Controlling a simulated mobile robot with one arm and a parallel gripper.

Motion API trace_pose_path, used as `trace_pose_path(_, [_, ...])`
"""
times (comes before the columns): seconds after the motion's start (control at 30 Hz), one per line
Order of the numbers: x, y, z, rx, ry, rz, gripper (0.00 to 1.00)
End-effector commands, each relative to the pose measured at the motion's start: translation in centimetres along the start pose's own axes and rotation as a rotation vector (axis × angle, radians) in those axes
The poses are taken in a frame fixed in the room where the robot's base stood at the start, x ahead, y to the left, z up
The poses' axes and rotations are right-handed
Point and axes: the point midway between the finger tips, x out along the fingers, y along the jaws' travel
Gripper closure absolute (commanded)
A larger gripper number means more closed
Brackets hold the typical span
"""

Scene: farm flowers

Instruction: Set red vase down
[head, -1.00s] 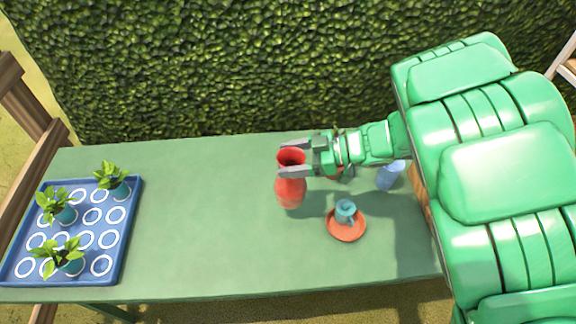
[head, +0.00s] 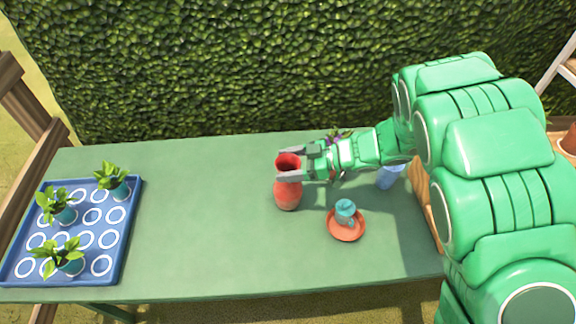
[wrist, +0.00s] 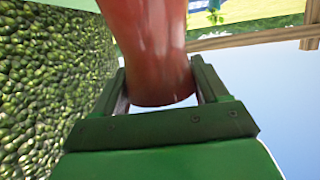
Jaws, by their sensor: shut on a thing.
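The red vase (head: 288,194) is upright at the middle of the green table (head: 200,220). My gripper (head: 289,170) reaches in from the right and is shut on the vase's neck, just below the rim. In the wrist view the red vase (wrist: 150,45) fills the space between the two fingers of my gripper (wrist: 162,85). I cannot tell whether its base touches the table or hangs just above it.
An orange saucer (head: 346,233) with a small teal pot (head: 345,211) stands right of the vase. A light blue vessel (head: 389,177) and purple flowers (head: 334,140) are partly behind my arm. A blue tray (head: 128,225) with several seedlings is at the left. The table's centre-left is clear.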

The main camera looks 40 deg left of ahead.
Motion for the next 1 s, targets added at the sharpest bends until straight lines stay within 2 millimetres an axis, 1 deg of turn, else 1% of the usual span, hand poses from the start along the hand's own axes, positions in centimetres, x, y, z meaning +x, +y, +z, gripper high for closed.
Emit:
trace_pose_path(0.1, [0.31, -0.02, 0.71, 0.0, 0.002, -0.001, 0.97])
trace_pose_path(0.5, [0.35, -0.02, 1.02, -0.002, 0.001, -0.001, 0.97])
trace_pose_path(0.53, [0.36, -0.04, 1.06, -0.001, 0.001, -0.001, 0.25])
trace_pose_path(0.6, [0.36, -0.03, 1.02, -0.002, 0.001, -0.001, 0.15])
trace_pose_path(0.7, [0.36, -0.03, 1.02, -0.002, 0.001, -0.001, 0.01])
trace_pose_path(1.0, [0.33, -0.02, 0.92, -0.002, 0.001, -0.001, 0.01])
